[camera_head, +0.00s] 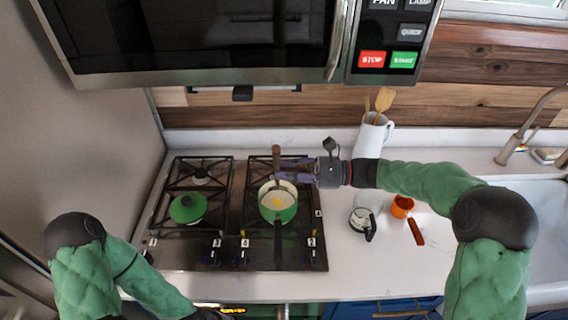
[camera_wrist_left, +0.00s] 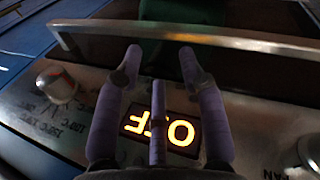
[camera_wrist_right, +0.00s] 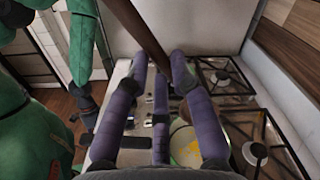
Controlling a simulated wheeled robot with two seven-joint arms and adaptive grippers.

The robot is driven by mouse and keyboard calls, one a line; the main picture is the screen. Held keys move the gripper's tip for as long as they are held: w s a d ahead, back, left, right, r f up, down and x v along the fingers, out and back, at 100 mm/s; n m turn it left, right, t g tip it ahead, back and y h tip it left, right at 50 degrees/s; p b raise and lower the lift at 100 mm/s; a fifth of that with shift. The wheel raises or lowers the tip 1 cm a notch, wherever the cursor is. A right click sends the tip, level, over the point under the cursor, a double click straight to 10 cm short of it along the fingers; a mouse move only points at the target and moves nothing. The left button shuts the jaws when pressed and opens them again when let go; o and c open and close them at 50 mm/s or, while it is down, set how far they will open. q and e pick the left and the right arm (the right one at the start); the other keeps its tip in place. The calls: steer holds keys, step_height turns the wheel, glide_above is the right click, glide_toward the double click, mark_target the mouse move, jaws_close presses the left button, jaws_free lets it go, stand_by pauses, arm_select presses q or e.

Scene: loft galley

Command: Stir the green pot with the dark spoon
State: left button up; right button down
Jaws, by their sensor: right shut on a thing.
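The green pot (camera_head: 289,214) stands on the right side of the hob, its dark handle toward the front. It holds pale contents with a yellow patch and shows partly in the right wrist view (camera_wrist_right: 184,135). My right gripper (camera_head: 284,171) is shut on the dark spoon (camera_head: 276,153) above the pot's back rim. The spoon's brown shaft (camera_wrist_right: 138,28) slants between the fingers in the right wrist view. Its lower end is hard to make out at the pot. My left gripper (camera_wrist_left: 160,55) is open and empty in front of the oven's control panel; the head view does not show its fingers.
A green lid (camera_head: 187,208) sits on the left of the hob (camera_head: 226,256). A white jug (camera_head: 371,138) with wooden utensils, a glass jar-like kettle (camera_head: 363,218) and an orange cup (camera_head: 402,206) stand on the right counter. A microwave (camera_head: 200,78) overhangs the back.

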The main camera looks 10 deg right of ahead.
steer(key=shift+s+f+b, duration=2.25)
steer(key=shift+f+b, duration=0.15)
steer(key=shift+f, duration=0.5)
steer(key=w+f+b, duration=0.4)
steer(key=f, duration=0.3)
steer(key=shift+w, duration=0.2)
steer(key=shift+w, duration=0.1)
